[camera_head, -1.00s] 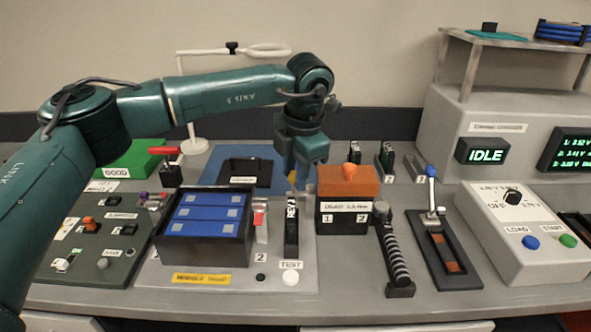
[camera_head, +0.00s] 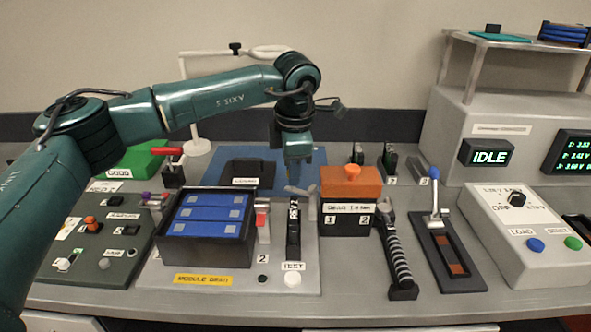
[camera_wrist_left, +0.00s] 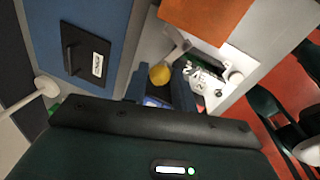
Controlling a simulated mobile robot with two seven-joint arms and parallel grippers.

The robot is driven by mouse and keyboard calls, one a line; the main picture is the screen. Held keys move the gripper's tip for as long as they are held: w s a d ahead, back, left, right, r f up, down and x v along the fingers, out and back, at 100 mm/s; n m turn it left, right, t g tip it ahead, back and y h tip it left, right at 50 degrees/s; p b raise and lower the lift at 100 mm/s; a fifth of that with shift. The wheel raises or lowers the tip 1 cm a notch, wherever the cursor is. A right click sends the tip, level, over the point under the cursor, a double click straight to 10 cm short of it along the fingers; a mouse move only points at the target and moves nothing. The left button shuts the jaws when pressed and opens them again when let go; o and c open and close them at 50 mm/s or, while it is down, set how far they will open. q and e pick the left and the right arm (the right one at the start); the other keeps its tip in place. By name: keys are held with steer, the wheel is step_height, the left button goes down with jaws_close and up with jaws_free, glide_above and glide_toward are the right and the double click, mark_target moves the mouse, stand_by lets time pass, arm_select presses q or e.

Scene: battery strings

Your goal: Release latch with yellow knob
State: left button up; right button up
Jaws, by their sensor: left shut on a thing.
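The yellow knob (camera_wrist_left: 160,74) shows in the left wrist view between the dark fingertips of my left gripper (camera_wrist_left: 161,90), which is shut on it. In the head view my left gripper (camera_head: 299,186) points down just behind the upright black piece with white lettering (camera_head: 293,232), between the module tray and the orange-topped box. The knob is hidden there behind the gripper and that piece. The latch itself cannot be made out clearly. My right gripper is in neither view.
The black tray with blue cells (camera_head: 208,250) stands left of the gripper. The orange-topped box (camera_head: 350,183) stands close on its right. A red-tipped lever (camera_head: 262,220) is near the tray. A blue mat with a black block (camera_head: 250,172) lies behind.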

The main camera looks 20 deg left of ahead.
arm_select(q)
steer(key=m, duration=0.1)
steer(key=w+m, duration=0.1)
steer(key=m, duration=0.1)
steer(key=shift+a+h, duration=0.3)
steer(key=w+m+p, duration=0.1)
steer(key=m, duration=0.1)
steer(key=w+m+h+p, duration=0.1)
steer(key=m, duration=0.2)
steer(key=w+m, duration=0.1)
steer(key=m, duration=0.2)
steer(key=shift+p, duration=0.4)
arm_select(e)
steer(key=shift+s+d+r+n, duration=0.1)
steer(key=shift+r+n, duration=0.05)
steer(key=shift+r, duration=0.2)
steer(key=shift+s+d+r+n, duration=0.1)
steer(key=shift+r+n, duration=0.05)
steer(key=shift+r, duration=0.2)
arm_select(q)
steer(key=shift+w+d+h, duration=0.1)
steer(key=shift+h, duration=0.2)
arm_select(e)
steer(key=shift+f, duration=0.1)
arm_select(q)
steer(key=o, duration=1)
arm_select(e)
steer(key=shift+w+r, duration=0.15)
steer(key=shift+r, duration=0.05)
